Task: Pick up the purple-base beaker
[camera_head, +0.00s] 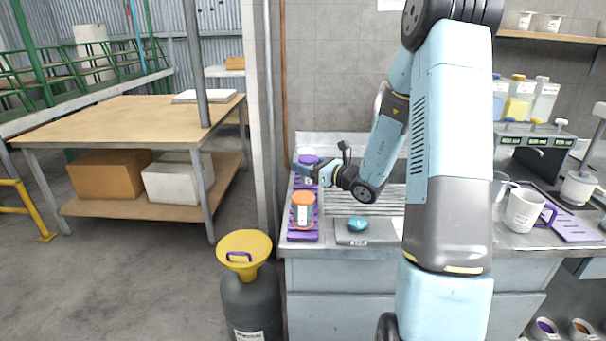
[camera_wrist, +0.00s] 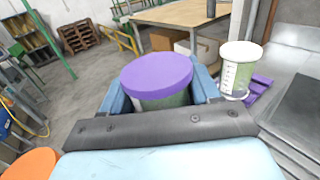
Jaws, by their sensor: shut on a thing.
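The purple-base beaker (camera_wrist: 158,84) is a clear, marked container with a wide purple disc at the end facing the wrist camera. It sits between the two blue fingers of my gripper (camera_wrist: 160,95), which are shut on its sides. In the head view the purple disc of the beaker (camera_head: 308,158) shows just behind my gripper (camera_head: 305,170), at the back left of the counter. Most of its body is hidden by the fingers. I cannot tell whether its lower end touches the purple rack (camera_head: 303,237).
An orange-topped beaker (camera_head: 303,211) stands at the front of the rack, close to my gripper. A white-topped beaker (camera_wrist: 239,65) stands beyond the fingers in the wrist view. A teal object (camera_head: 358,224) lies on a grey plate (camera_head: 378,238). A mug (camera_head: 524,211) stands at right.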

